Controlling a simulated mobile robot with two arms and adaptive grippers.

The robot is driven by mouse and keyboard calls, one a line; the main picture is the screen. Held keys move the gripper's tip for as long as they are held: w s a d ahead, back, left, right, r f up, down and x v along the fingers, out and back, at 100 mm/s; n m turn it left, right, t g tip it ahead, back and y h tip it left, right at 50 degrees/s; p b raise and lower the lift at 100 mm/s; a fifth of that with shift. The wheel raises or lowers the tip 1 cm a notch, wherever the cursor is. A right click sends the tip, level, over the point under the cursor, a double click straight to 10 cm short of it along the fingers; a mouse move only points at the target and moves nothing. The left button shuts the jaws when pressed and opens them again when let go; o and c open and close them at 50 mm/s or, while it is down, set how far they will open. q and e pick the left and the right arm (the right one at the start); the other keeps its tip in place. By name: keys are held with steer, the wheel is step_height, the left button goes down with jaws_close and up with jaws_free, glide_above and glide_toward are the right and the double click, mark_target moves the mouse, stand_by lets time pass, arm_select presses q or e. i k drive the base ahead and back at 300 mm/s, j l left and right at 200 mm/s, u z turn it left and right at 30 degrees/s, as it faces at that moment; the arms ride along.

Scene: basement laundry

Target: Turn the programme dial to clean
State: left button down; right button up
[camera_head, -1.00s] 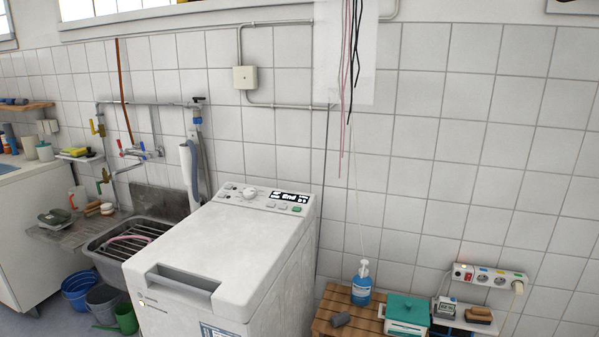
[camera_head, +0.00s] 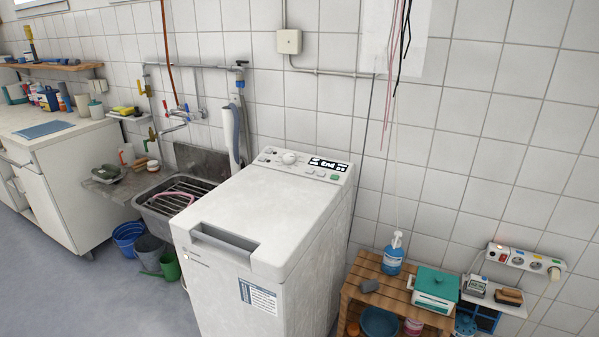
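The programme dial (camera_head: 289,158) is a round white knob on the control panel at the back of the white top-loading washing machine (camera_head: 225,205). Its pointer position is too small to read. To its right a dark display (camera_head: 328,165) shows white text that looks like "End". Small buttons and a green button (camera_head: 335,177) sit near the display. The machine's lid is closed, with a recessed handle at the front. Neither of my grippers is in view.
A metal sink (camera_head: 160,205) with a pink hose stands left of the machine, with buckets (camera_head: 128,236) on the floor below. A wooden slatted shelf (camera_head: 395,292) with a blue soap bottle (camera_head: 393,254) stands to the right. Open floor (camera_head: 80,295) lies at front left.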

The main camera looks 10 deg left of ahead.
mark_target(288, 158)
steer(key=i+l+z, duration=0.15)
steer(key=i+l, duration=0.15)
steer(key=i, duration=0.15)
steer(key=i+l+z, duration=0.15)
steer(key=i, duration=0.3)
